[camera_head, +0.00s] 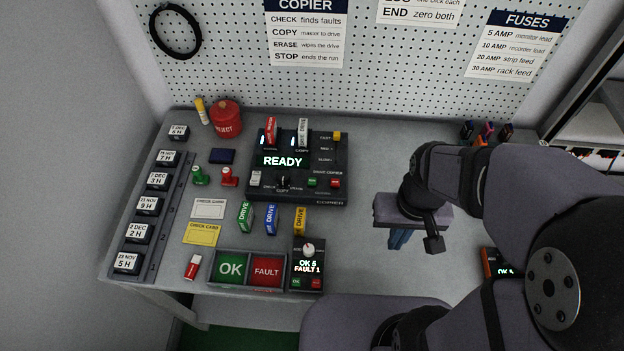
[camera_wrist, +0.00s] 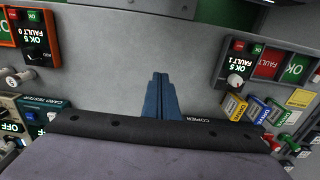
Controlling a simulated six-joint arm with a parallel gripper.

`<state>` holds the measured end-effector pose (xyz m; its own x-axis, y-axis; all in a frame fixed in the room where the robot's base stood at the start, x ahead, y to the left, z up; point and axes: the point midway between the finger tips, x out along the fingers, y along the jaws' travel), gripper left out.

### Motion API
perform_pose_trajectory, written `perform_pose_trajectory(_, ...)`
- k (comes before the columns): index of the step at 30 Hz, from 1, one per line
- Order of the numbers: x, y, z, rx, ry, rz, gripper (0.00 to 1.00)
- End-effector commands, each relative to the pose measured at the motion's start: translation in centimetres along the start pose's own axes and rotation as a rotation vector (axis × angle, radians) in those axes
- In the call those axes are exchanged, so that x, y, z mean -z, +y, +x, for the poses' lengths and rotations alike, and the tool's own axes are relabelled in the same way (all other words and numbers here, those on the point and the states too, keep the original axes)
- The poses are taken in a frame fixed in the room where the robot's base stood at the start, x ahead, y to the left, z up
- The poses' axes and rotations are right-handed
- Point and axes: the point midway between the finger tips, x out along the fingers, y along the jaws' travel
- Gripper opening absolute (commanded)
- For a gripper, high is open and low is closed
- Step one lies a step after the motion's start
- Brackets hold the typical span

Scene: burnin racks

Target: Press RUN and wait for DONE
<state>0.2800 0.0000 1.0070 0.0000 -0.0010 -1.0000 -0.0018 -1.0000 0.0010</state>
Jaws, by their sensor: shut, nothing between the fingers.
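The black copier (camera_head: 341,165) stands on the bench under the pegboard. Its display (camera_head: 283,161) reads READY in green. A small green button (camera_head: 312,182) and a small red button (camera_head: 335,183) sit on its lower right face; their labels are too small to read. A red drive (camera_head: 270,130) and a white drive (camera_head: 303,132) stand in its top slots. My gripper (camera_head: 397,241) is shut and empty, to the right of the copier and apart from it. Its blue fingers also show in the wrist view (camera_wrist: 160,85), where only a strip of the copier (camera_wrist: 203,120) shows.
A counter box (camera_head: 308,268) reading OK 5, FAULT 1 stands at the front edge beside the green OK and red FAULT trays (camera_head: 248,287). Green, blue and yellow drives (camera_head: 271,218) stand before the copier. A red REJECT pot (camera_head: 226,117) stands at back left.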

Motion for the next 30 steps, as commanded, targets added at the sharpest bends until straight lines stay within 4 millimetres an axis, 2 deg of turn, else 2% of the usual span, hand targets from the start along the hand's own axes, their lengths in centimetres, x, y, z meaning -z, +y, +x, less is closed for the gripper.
perform_pose_trajectory(12,0.0,0.0,0.0,0.000,0.000,-0.001,0.00)
perform_pose_trajectory(17,-0.1,-0.4,-0.7,0.000,-0.004,-0.017,0.00)
perform_pose_trajectory(26,-2.9,-2.1,-0.7,-0.011,-0.177,-0.112,0.00)
perform_pose_trajectory(28,-3.6,-2.0,-0.5,-0.035,-0.229,-0.164,0.00)
perform_pose_trajectory(30,-3.5,-1.5,-0.1,-0.070,-0.251,-0.240,0.00)
